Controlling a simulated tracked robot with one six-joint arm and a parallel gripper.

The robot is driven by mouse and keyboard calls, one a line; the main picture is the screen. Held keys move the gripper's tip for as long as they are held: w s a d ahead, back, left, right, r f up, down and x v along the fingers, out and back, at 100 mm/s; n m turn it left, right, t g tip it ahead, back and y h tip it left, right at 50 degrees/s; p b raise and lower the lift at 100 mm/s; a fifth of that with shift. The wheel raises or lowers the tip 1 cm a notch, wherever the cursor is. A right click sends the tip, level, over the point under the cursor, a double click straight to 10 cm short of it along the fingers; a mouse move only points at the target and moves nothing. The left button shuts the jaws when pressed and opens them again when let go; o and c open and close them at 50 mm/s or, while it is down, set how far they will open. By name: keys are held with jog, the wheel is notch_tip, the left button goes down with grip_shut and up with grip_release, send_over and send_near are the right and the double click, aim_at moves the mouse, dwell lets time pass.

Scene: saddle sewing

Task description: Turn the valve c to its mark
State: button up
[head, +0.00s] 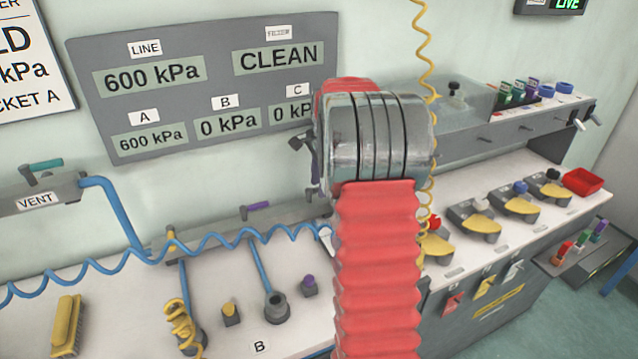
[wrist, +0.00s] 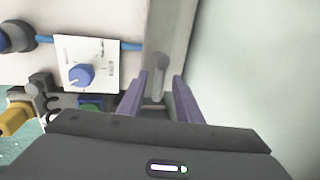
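In the wrist view my gripper (wrist: 159,78) has two purple fingers, set apart. A pale grey upright post or handle (wrist: 160,64) shows between them, with a gap to each finger. I cannot tell for sure whether it is the handle of valve c. In the head view my red-sleeved arm and its metal wrist cover the middle, so valve c cannot be picked out there and its mark is not visible. A grey manifold (head: 215,233) runs along the wall behind the arm. It carries a yellow handle (head: 171,240) and a purple handle (head: 256,207).
The gauge panel (head: 200,82) reads A 600 kPa, B 0 kPa; C is partly covered. A coiled blue hose (head: 100,265) crosses the bench's left side. A yellow brush (head: 66,325) lies there. In the wrist view a blue knob (wrist: 81,75) sits left of the fingers.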

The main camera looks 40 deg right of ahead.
jog(key=shift+c, duration=0.3)
grip_shut()
dwell(0.3)
